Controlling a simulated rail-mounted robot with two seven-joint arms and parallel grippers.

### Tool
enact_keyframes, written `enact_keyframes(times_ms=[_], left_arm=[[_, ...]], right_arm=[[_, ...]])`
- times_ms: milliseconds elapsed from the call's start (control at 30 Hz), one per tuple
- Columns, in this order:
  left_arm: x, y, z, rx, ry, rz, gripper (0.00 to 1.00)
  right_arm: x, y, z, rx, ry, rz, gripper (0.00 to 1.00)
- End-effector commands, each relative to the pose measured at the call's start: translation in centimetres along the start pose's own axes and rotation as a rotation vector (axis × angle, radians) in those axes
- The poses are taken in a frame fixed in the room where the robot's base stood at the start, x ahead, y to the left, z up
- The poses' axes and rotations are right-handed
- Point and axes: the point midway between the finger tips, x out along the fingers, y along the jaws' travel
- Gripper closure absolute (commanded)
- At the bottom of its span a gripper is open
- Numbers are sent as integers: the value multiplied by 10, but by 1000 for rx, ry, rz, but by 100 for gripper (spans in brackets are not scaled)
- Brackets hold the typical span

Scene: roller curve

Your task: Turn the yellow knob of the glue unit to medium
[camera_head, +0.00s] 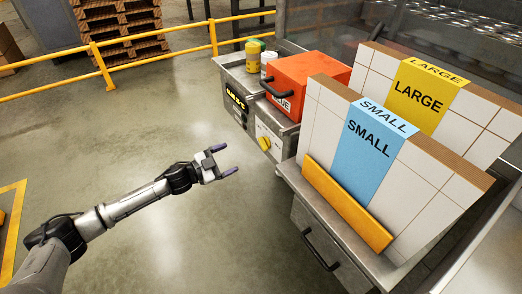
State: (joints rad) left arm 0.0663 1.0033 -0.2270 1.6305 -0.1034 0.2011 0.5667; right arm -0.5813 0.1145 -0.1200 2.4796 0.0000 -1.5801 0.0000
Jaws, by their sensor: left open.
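The glue unit is a grey cabinet with an orange-red box (308,80) on top, lettered "GLUE" and fitted with a dark handle. The yellow knob (264,143) sits on a pale panel (272,137) on the unit's front. The knob's setting and any marks around it are too small to read. My left gripper (231,158) is open and empty. It is in front of the unit, to the left of the knob in the picture and apart from it. My right gripper is not in view.
Stacked white tiles or boards labelled SMALL (366,145) and LARGE (418,98) stand on a grey cabinet at right, behind an orange ledge (345,207). Yellow and white containers (253,56) stand behind the orange box. A yellow railing (150,57) runs behind. Open floor surrounds my left arm.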

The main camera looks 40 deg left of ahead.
Motion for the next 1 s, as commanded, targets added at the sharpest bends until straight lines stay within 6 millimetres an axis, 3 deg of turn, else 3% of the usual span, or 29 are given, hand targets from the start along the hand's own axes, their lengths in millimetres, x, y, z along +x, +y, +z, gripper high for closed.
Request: enact_keyframes(times_ms=[1000], left_arm=[[122, 0, 1, 0, 1, -1, 19]], right_arm=[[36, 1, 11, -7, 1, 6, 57]])
